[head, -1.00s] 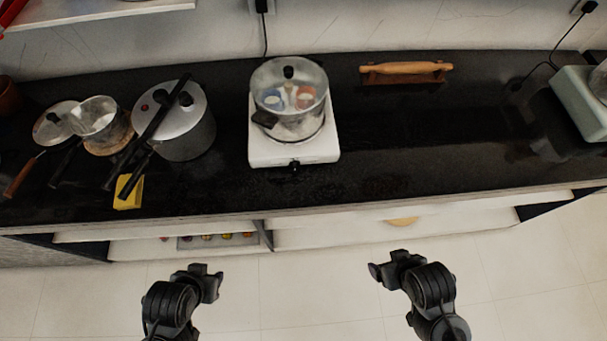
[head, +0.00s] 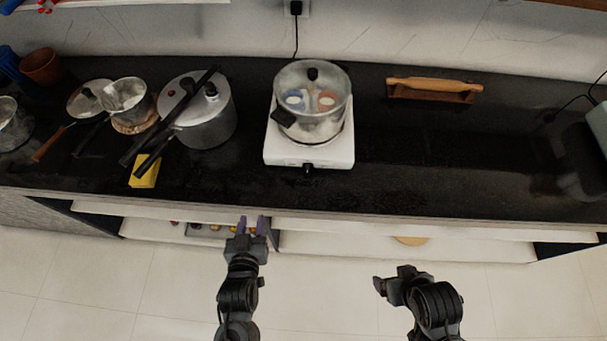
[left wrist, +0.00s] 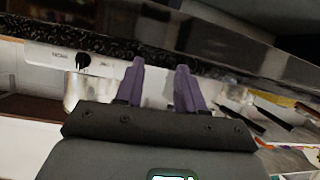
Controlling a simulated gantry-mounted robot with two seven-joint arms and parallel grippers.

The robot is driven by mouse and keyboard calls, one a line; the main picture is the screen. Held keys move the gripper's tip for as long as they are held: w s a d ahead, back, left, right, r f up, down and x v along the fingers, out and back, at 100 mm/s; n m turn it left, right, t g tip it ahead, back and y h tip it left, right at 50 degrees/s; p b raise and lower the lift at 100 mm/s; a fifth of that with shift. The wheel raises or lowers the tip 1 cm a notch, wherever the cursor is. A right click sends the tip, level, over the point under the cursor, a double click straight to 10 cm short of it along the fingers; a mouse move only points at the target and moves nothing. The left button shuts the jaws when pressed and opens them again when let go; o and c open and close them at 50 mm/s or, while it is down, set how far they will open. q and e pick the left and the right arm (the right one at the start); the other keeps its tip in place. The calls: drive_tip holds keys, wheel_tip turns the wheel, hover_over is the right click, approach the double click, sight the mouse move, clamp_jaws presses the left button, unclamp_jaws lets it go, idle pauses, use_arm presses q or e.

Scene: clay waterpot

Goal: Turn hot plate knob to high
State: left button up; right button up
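The white hot plate (head: 345,158) stands on the dark counter, with its black knob (head: 308,170) on the front face. A glass-lidded pot (head: 325,118) sits on it. My left gripper (head: 253,222) points toward the counter, below and left of the knob, apart from it. Its purple fingers are spread with nothing between them. In the left wrist view, which looks upside down, the knob (left wrist: 83,60) shows on the white front panel, left of the open left gripper (left wrist: 159,85). My right gripper (head: 384,284) is over the floor at lower right; its fingers are not clear.
A pressure cooker (head: 211,120) and a yellow sponge (head: 146,171) are left of the hot plate. A rolling pin (head: 435,86) lies to its right. The counter's front edge (head: 400,214) lies between my grippers and the hot plate; the counter right of the hot plate is mostly clear.

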use_arm(q)
drive_tip(key=d+r+t, duration=0.1)
drive_tip(key=d+t, duration=0.2)
drive_tip(key=d, duration=0.6)
drive_tip(key=m+t+h+b, duration=0.1)
drive_tip(key=m+t, duration=0.1)
approach(308, 171)
drive_tip(key=w, duration=0.2)
drive_tip(key=w+b, duration=0.1)
drive_tip(key=w, duration=0.2)
drive_tip(key=w+b, duration=0.1)
drive_tip(key=w, duration=0.2)
drive_tip(key=shift+w+d+r, duration=0.1)
drive_tip(key=shift+w+r, duration=0.1)
drive_tip(key=shift+r, duration=0.1)
drive_tip(key=shift+c, duration=0.3)
clamp_jaws()
